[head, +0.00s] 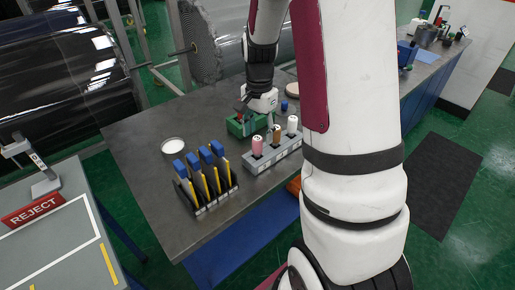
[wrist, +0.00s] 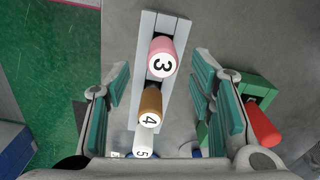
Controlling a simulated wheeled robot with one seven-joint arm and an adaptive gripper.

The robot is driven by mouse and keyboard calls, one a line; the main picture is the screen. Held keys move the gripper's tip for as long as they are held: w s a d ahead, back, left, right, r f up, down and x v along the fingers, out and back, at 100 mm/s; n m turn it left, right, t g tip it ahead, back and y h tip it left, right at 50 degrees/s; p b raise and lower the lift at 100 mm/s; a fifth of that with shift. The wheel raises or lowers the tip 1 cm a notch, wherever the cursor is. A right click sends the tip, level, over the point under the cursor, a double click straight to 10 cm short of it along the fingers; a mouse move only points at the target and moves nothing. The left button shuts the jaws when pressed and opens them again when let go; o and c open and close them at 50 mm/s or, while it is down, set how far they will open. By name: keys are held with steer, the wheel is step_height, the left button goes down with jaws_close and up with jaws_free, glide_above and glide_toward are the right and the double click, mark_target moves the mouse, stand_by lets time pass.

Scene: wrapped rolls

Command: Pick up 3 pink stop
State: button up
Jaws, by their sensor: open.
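The pink stop marked 3 (wrist: 161,58) stands upright in a grey holder in the wrist view, between and beyond my open fingers. It also shows in the head view (head: 257,145), at the left end of the row. My gripper (wrist: 160,100) is open and empty above the holder. In the head view my gripper (head: 243,112) is partly hidden behind my arm and lies past the holder. The grey holder (wrist: 175,25) also bears a brown stop marked 4 (wrist: 150,106) and a white stop marked 5 (wrist: 143,145).
A green box (head: 236,127) with a red piece (wrist: 263,125) stands beside the holder. A rack of blue and yellow tools (head: 208,178) and a white round dish (head: 173,146) are on the grey table (head: 140,165). The table's left part is clear.

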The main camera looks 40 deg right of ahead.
mark_target(258, 138)
steer(key=shift+a+f+p, duration=0.2)
steer(key=shift+f+p, duration=0.1)
steer(key=shift+f, duration=1.95)
jaws_close()
